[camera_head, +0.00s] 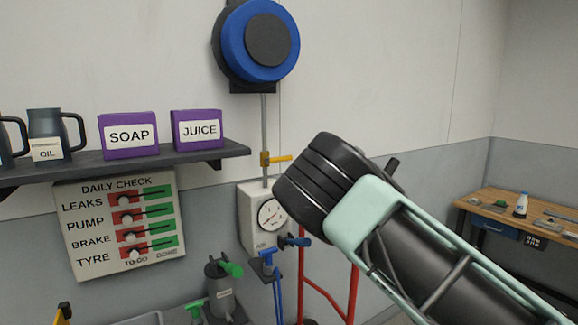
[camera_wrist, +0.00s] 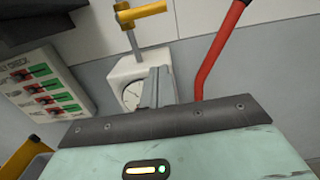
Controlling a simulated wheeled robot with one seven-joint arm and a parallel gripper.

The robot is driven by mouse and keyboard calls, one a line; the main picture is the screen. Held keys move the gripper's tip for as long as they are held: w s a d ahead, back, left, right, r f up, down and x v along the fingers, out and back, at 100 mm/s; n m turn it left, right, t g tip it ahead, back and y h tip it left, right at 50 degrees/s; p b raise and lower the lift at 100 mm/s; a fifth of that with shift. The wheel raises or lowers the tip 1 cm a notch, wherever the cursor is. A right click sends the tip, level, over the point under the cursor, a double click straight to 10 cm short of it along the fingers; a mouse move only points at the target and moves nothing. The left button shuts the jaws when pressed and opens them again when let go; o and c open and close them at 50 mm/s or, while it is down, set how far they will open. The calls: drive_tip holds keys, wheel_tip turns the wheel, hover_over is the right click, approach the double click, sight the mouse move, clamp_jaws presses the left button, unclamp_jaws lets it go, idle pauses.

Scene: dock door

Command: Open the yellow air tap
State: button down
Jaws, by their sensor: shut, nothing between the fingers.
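The yellow air tap (camera_head: 278,159) sits on a thin vertical grey pipe on the wall, above a white gauge box (camera_head: 250,208). Its yellow lever points right, roughly across the pipe. In the wrist view the yellow tap (camera_wrist: 140,15) shows at the top, above and left of my fingertips. My gripper (camera_wrist: 158,75) is shut and empty, with the gauge box behind it. A clear gap shows between fingers and lever in that picture. In the head view my arm hides the fingers.
A blue hose reel (camera_head: 233,45) hangs above the tap. A shelf (camera_head: 190,157) with boxes and jugs is left, over a daily check board (camera_head: 90,245). A red rail (camera_head: 302,275) stands right of the gauge box. A workbench (camera_head: 490,207) is far right.

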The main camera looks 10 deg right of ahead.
sight(280, 159)
drive_tip(key=w+a+r+p, duration=0.3)
drive_tip(key=w+r+p, duration=0.1)
drive_tip(key=w+p, duration=0.4)
drive_tip(key=shift+w+a+r, duration=0.15)
drive_tip(key=shift+w+r, duration=0.1)
drive_tip(key=shift+w, duration=0.8)
drive_tip(key=shift+f+b, duration=0.1)
drive_tip(key=shift+b, duration=0.45)
